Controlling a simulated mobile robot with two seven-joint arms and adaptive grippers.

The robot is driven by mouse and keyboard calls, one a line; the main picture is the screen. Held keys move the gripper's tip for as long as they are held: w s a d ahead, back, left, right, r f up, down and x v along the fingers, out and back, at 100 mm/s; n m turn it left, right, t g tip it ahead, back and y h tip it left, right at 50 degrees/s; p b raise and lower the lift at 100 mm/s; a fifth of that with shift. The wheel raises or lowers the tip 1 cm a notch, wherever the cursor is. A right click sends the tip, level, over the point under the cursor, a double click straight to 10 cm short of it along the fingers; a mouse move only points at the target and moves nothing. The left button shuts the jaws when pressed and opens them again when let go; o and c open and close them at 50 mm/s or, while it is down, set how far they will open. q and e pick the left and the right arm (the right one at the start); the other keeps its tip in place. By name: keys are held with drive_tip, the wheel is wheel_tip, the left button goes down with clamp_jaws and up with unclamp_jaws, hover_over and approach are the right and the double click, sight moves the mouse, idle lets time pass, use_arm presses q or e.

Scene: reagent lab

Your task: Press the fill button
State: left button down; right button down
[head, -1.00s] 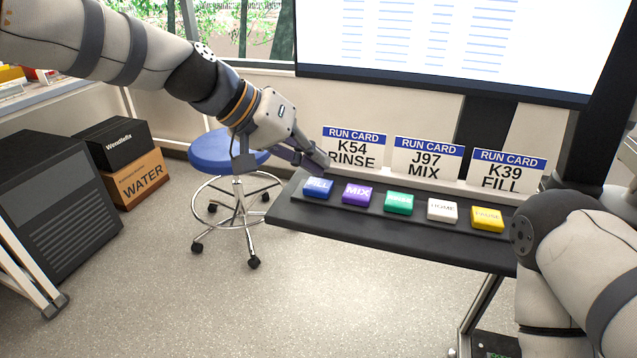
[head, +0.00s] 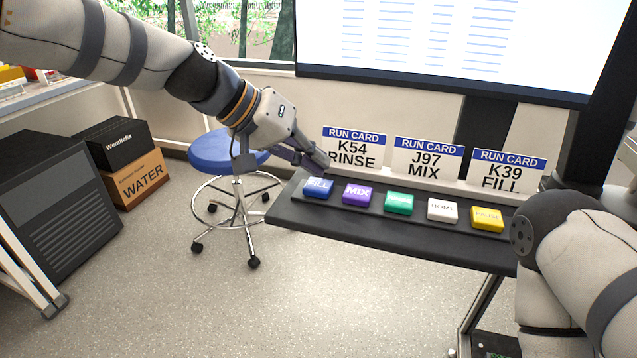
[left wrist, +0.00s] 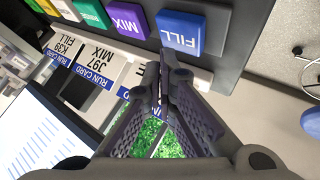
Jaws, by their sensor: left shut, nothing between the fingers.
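The blue FILL button (head: 318,188) is at the left end of a row of buttons on a dark panel (head: 350,232). It also shows at the top of the left wrist view (left wrist: 181,32). My left gripper (head: 322,164) is shut and empty, with its fingertips just behind and above the FILL button in the head view. In the left wrist view the closed fingertips (left wrist: 164,70) are close to the button's edge; I cannot tell whether they touch it. My right gripper is not in view; only part of my right arm shows at the lower right.
Beside FILL are the purple MIX button (head: 358,194), a green button (head: 399,203), a white HOME button (head: 442,210) and a yellow PAUSE button (head: 487,219). Run cards (head: 427,158) stand behind them. A blue stool (head: 228,152) stands left of the panel.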

sight(315, 182)
use_arm(q)
drive_tip(key=shift+f, duration=0.45)
drive_tip(key=shift+f, duration=0.5)
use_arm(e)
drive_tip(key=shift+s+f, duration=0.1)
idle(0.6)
use_arm(q)
drive_tip(key=shift+r, duration=1)
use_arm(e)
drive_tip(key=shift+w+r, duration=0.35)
use_arm(q)
drive_tip(key=shift+r+p, duration=0.65)
drive_tip(key=shift+r, duration=1.8)
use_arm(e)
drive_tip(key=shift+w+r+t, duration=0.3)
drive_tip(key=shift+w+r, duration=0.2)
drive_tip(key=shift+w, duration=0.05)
